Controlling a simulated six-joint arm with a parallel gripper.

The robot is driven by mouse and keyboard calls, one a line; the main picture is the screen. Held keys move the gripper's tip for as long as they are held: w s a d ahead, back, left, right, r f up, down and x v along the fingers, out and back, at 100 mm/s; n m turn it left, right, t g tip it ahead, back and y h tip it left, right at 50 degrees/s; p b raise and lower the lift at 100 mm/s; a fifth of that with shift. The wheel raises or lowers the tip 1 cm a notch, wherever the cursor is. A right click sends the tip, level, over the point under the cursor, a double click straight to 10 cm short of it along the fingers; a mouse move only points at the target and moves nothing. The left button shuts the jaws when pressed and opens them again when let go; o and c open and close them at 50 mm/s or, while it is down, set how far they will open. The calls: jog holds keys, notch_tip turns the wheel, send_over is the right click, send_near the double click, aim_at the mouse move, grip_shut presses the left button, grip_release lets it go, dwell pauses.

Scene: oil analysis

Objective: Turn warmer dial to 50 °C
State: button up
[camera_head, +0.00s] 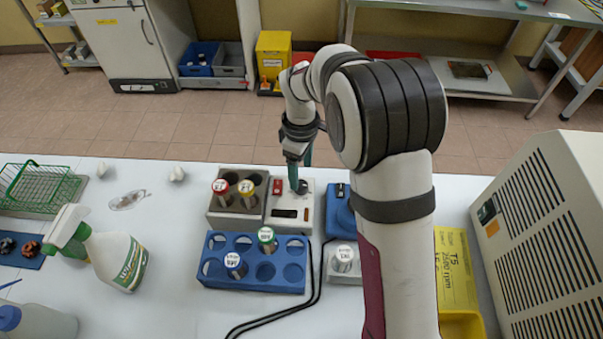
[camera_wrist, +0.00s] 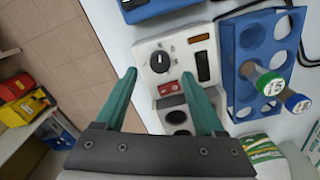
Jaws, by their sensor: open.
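The warmer (camera_head: 292,207) is a light box with a brown-grey tube block (camera_head: 229,220) on its left in the head view. Its black dial (camera_wrist: 160,61) shows in the wrist view on the white control panel (camera_wrist: 173,47), with a pale pointer line. My gripper (camera_wrist: 160,88) is open, with green fingers spread apart over the panel. The dial lies beyond the fingertips, between their lines. In the head view, my gripper (camera_head: 296,177) hides part of the dial area. The dial's temperature marks are too small to read.
A blue rack (camera_head: 255,284) with several holes holds two capped tubes in front of the warmer. Two capped tubes stand in the tube block. A spray bottle (camera_head: 115,260) stands left. A black cable (camera_head: 314,285) runs beside the rack. A large vented machine (camera_head: 545,240) stands right.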

aim_at(301, 184)
notch_tip(301, 184, down, 5)
jog(key=shift+r, duration=0.1)
grip_shut()
dwell(0.4)
